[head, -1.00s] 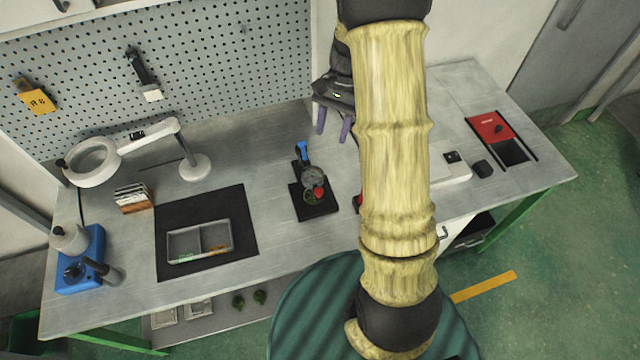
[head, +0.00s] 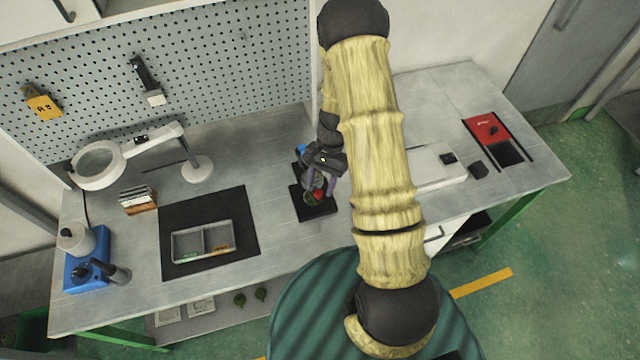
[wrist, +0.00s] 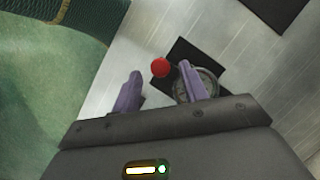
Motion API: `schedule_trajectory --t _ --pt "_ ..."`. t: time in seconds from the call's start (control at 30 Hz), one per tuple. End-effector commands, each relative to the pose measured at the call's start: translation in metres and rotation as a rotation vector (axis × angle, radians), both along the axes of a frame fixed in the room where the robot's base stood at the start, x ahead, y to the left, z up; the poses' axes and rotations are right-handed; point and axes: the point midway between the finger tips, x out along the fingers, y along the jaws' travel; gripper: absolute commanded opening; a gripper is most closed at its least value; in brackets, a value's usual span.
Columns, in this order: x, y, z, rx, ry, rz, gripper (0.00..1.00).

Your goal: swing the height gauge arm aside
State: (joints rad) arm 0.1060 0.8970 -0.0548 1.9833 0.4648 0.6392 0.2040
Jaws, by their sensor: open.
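The height gauge stands on a black base (head: 316,212) near the middle of the bench. A bit of its blue top (head: 301,149) shows beside my gripper (head: 321,186), and its round dial is partly hidden by the fingers. A red knob (head: 319,195) sits low at the gauge's front. In the wrist view my gripper (wrist: 160,84) is open and empty. There the red knob (wrist: 161,67) appears between the purple fingertips, nearer the right one. The dial (wrist: 208,84) is partly behind the right finger. I cannot tell whether a finger touches the gauge.
A grey divided tray (head: 203,243) lies on a black mat (head: 240,205) to the left. A magnifier lamp (head: 197,168) stands behind it. A white device (head: 436,163) and a red-topped box (head: 486,129) are on the right. Bare bench lies between mat and gauge.

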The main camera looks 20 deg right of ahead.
Motion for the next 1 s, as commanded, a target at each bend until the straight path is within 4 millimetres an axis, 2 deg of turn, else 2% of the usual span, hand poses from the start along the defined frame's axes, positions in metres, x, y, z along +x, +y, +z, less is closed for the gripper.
schedule_trajectory --t 0.2,0.43,0.47,0.6,0.67,0.7,1.0 --pt "-0.005 0.005 -0.014 0.000 0.001 0.001 0.44" --pt "-0.005 0.005 -0.015 0.000 0.000 0.001 0.44" --pt "-0.005 0.005 -0.015 0.000 0.000 0.000 0.42" --pt "-0.005 0.004 -0.015 0.000 0.000 -0.001 0.14" --pt "-0.004 0.004 -0.015 0.000 0.000 -0.001 0.03" --pt "-0.004 0.004 -0.015 0.000 0.000 -0.001 0.00" --pt "-0.004 0.002 -0.014 -0.001 -0.002 0.003 0.00"
